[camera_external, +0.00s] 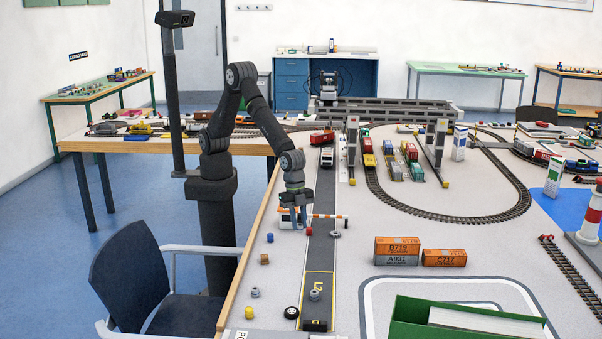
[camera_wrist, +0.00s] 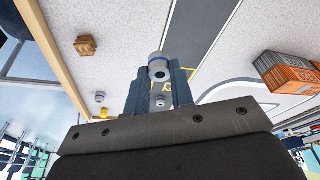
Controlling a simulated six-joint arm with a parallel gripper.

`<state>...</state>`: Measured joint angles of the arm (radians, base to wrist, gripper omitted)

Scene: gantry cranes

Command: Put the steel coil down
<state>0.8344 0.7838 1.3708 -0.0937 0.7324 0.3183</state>
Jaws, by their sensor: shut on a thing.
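My gripper (camera_external: 295,217) is low over the edge of the dark road strip in the external view, pointing down. In the wrist view its blue-grey fingers (camera_wrist: 160,85) are shut on the steel coil (camera_wrist: 158,66), a light grey ring with a dark hole and a blue band. The held coil is hard to make out in the external view. Another grey coil (camera_external: 315,295) lies on the dark road (camera_external: 319,255) in the yellow-outlined bay marked L2, and it shows between the fingers in the wrist view (camera_wrist: 160,101).
A brown crate (camera_external: 264,259), a blue piece (camera_external: 270,237), a grey piece (camera_external: 255,292) and a yellow piece (camera_external: 249,312) stand left of the road. A tyre (camera_external: 291,312) lies beside the bay. Orange and grey containers (camera_external: 397,251) stand to the right. An orange-striped barrier is close to my gripper.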

